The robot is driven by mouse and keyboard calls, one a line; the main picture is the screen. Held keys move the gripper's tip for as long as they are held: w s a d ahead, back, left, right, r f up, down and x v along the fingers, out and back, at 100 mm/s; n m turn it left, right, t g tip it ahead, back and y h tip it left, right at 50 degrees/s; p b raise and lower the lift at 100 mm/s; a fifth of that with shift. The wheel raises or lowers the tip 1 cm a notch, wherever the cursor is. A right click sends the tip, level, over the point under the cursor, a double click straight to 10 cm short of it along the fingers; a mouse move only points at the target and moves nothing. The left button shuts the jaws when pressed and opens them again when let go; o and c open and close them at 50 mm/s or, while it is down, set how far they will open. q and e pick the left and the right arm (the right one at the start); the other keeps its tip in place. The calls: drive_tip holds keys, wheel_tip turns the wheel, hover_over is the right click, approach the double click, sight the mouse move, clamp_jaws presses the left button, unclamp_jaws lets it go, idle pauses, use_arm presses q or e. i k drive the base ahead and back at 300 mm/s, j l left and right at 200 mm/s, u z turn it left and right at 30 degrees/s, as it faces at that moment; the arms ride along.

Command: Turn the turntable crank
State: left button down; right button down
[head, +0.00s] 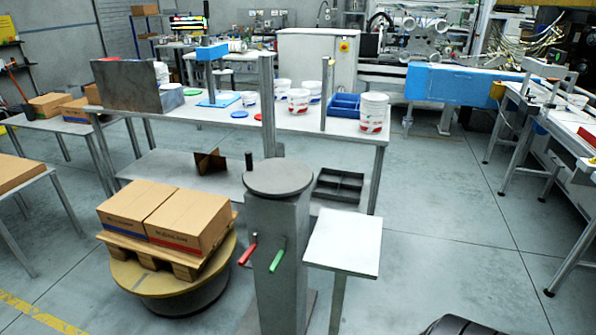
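A grey pillar (277,235) stands in the front middle. On its top lies a round grey disc (279,177) with a short dark upright peg (249,160) near its back left rim; this looks like the crank. A red-handled lever (248,250) and a green-handled lever (277,256) stick out of the pillar's front, both hanging at a slant. Left of the pillar, a round yellowish turntable (150,284) on a dark base bears a wooden pallet (172,257) with cardboard boxes (195,220).
A small white-topped stand (343,243) is close to the pillar's right. Behind is a long workbench (215,118) with white tubs and a blue bin (344,105); a dark divided tray (339,187) is on its lower shelf. Open floor (450,210) lies to the right.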

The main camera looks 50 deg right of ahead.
sight(273, 178)
drive_tip(key=z, duration=1.35)
drive_tip(key=i+l, duration=0.1)
drive_tip(key=i+u, duration=0.05)
